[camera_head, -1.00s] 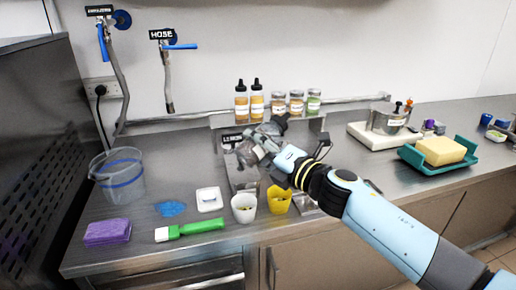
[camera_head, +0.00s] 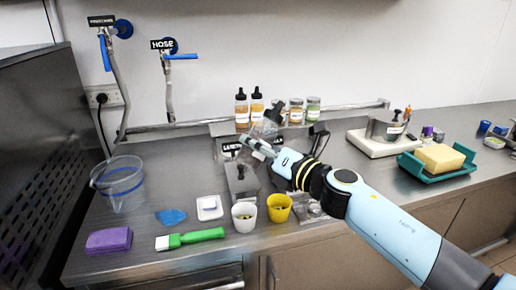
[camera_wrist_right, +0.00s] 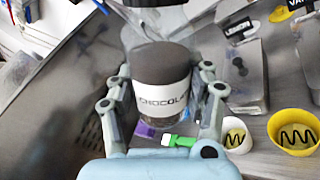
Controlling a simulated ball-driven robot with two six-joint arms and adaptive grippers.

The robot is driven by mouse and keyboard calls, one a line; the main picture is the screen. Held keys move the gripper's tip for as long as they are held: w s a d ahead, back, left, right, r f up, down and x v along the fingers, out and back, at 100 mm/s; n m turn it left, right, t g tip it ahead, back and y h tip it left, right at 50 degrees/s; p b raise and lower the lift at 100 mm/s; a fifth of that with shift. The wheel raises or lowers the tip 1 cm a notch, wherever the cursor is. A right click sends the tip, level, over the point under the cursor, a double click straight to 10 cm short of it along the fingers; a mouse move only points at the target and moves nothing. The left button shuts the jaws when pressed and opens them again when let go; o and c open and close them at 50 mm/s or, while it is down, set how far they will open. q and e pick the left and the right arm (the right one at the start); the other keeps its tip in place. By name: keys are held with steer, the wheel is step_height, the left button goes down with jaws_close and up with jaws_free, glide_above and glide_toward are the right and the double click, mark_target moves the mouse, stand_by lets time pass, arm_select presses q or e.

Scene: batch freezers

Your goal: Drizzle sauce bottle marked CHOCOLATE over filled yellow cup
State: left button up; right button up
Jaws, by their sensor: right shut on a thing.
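My right gripper (camera_head: 258,150) is shut on a clear sauce bottle (camera_head: 268,122) with dark contents. The wrist view shows my right gripper (camera_wrist_right: 160,105) with its fingers on both sides of the bottle, whose white label (camera_wrist_right: 163,102) reads "CHOCOLA", the rest cut off by the curve. The bottle is above the counter, behind the cups. The yellow cup (camera_head: 279,208) stands upright at the counter's front; in the wrist view, the yellow cup (camera_wrist_right: 294,145) shows a dark zigzag line. My left gripper is out of view.
A white cup (camera_head: 244,217), also with a dark zigzag in the wrist view, stands left of the yellow one. Bottles and jars (camera_head: 313,110) line the back shelf. A green-handled brush (camera_head: 190,238) and purple sponge (camera_head: 108,240) lie at left front.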

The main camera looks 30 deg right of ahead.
steer(key=n, duration=0.2)
steer(key=r+n, duration=0.1)
steer(key=shift+n, duration=0.4)
steer(key=n, duration=0.2)
steer(key=r+n, duration=0.1)
steer(key=n, duration=0.1)
steer(key=shift+n, duration=0.3)
steer(key=shift+s, duration=0.1)
steer(key=s+a, duration=0.3)
steer(key=s, duration=0.3)
steer(key=s+a, duration=0.3)
steer(key=s, duration=0.4)
steer(key=shift+s+a, duration=0.2)
steer(key=shift+a, duration=0.15)
